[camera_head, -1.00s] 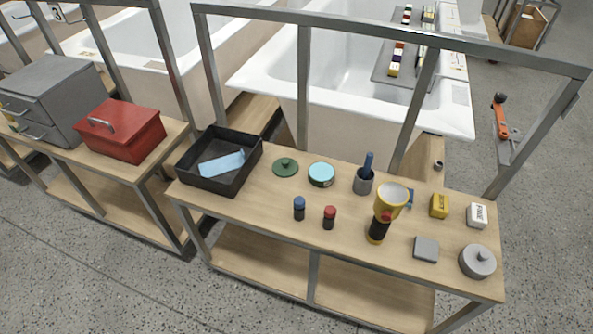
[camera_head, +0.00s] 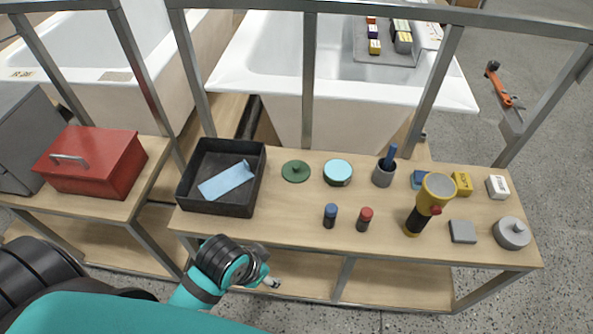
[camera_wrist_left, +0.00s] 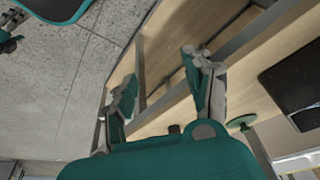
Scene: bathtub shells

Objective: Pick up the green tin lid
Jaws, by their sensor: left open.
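The green tin lid (camera_head: 296,172) is a flat round disc with a small knob. It lies on the wooden table between the black tray and a light blue-topped round tin (camera_head: 338,173). It also shows at the right in the left wrist view (camera_wrist_left: 240,122). My left gripper (camera_head: 268,279) is in front of the table's front edge, apart from the lid and nearer to me. Its two fingers are spread with nothing between them in the left wrist view (camera_wrist_left: 163,72). My right gripper is not in view.
The black tray (camera_head: 183,192) holds a light blue item. A blue-capped bottle (camera_head: 330,216) and a red-capped bottle (camera_head: 365,219) stand near the front edge. A grey cup (camera_head: 383,176) and a yellow-black flashlight (camera_head: 427,205) stand further right. A metal frame rises behind the table.

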